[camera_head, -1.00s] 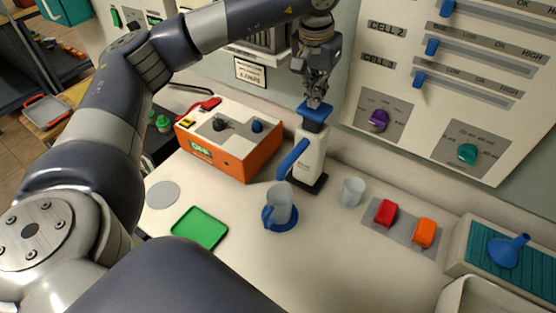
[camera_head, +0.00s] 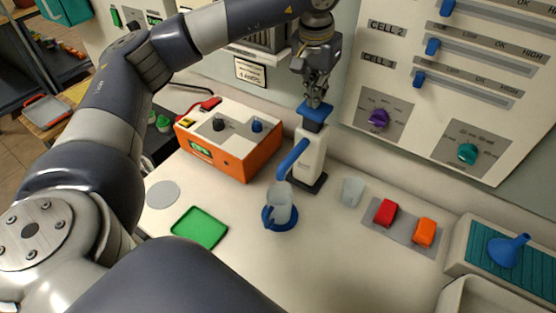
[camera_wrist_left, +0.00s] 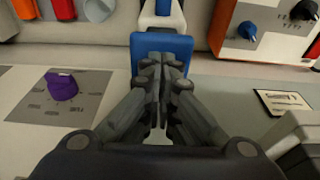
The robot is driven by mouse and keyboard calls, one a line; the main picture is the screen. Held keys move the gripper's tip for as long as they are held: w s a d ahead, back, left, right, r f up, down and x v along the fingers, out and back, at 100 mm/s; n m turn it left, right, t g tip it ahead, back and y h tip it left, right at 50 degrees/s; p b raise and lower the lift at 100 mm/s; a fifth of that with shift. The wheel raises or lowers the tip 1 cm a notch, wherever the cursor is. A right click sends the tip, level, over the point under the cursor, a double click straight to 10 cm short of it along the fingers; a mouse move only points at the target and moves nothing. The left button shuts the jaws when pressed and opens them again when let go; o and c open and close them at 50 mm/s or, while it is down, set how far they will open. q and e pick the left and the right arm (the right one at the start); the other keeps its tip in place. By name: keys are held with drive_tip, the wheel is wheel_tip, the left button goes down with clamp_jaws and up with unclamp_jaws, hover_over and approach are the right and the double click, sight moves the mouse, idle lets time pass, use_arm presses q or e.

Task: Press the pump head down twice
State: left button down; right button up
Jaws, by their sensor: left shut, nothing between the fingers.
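The pump bottle (camera_head: 312,153) is white and stands upright on a dark base, with a blue pump head (camera_head: 314,111) on top and a blue spout (camera_head: 292,160) reaching down to the left. A clear jug (camera_head: 280,205) stands on a blue round mat (camera_head: 283,228) under the spout's end. My left gripper (camera_head: 315,99) is shut and empty, pointing down at the top of the pump head. In the left wrist view its fingertips (camera_wrist_left: 162,62) overlap the blue pump head (camera_wrist_left: 144,42); whether they touch it I cannot tell. My right gripper is not in view.
An orange and white device (camera_head: 240,163) stands left of the bottle. A small clear cup (camera_head: 352,191) stands to its right, then red (camera_head: 386,212) and orange (camera_head: 424,232) blocks. A green tray (camera_head: 200,228) lies at front left. A wall panel (camera_head: 440,120) with knobs rises behind.

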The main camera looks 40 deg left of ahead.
sight(314, 110)
use_arm(q)
drive_tip(key=shift+f+b, duration=1.7)
drive_tip(key=shift+f, duration=0.85)
drive_tip(key=shift+r, duration=0.25)
drive_tip(key=shift+r+p, duration=1.95)
drive_tip(key=shift+r, duration=0.7)
wheel_tip(314, 110, up, 6)
drive_tip(key=p, duration=0.4)
